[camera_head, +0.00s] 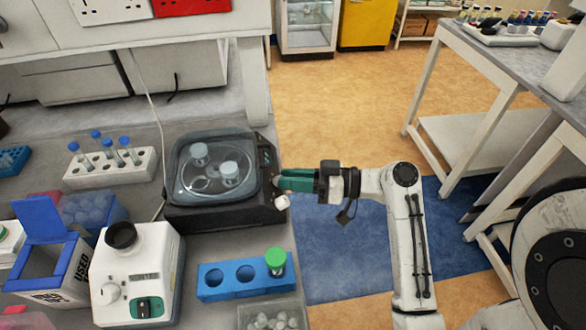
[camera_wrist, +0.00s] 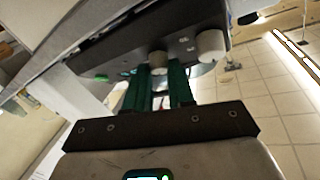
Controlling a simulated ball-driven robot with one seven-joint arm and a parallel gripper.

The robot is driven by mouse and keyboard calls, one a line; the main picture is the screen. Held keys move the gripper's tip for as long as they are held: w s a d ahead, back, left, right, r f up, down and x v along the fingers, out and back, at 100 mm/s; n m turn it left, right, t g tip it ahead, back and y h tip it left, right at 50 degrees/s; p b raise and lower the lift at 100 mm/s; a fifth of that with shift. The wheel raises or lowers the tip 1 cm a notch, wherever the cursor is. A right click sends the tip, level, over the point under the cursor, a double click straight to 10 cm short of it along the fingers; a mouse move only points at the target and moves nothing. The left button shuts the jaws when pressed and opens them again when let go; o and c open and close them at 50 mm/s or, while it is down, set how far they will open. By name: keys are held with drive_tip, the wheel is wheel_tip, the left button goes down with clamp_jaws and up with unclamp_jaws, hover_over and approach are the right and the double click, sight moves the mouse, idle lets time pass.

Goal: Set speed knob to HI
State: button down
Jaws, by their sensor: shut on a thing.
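A dark machine (camera_head: 228,216) with a clear lid stands on the bench, its control side facing right. One pale knob (camera_head: 281,202) sticks out from that side in the head view. The wrist view shows a dark panel (camera_wrist: 125,52) with two pale round knobs. My gripper (camera_head: 281,180) reaches the panel from the right, its green fingers pointing left. In the wrist view the fingers (camera_wrist: 166,68) are shut around the inner knob (camera_wrist: 158,58). The other knob (camera_wrist: 211,43) stands free to the right. I cannot read knob labels or settings.
A white mixer (camera_head: 136,270) with a black cup and its own dial stands front left. A blue rack (camera_head: 216,283) with a green-capped tube is near the front, beside a clear box (camera_head: 270,314). A white tube rack (camera_head: 110,167) stands behind.

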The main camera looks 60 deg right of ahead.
drive_tip(key=m+h+p, duration=0.2)
drive_tip(key=m+p, duration=0.1)
drive_tip(key=m+h+p, duration=0.2)
drive_tip(key=m+p, duration=0.1)
drive_tip(key=m+h+p, duration=0.1)
drive_tip(key=m+p, duration=0.1)
drive_tip(key=p, duration=0.1)
drive_tip(key=shift+a+r+m+g+h, duration=0.3)
drive_tip(key=shift+r+m+g+h, duration=0.05)
drive_tip(key=shift+m+g+h, duration=0.05)
drive_tip(key=c, duration=1)
unclamp_jaws()
drive_tip(key=shift+f, duration=0.1)
drive_tip(key=shift+s, duration=0.15)
drive_tip(key=shift+b+v, duration=1.5)
drive_tip(key=shift+v, duration=3.8)
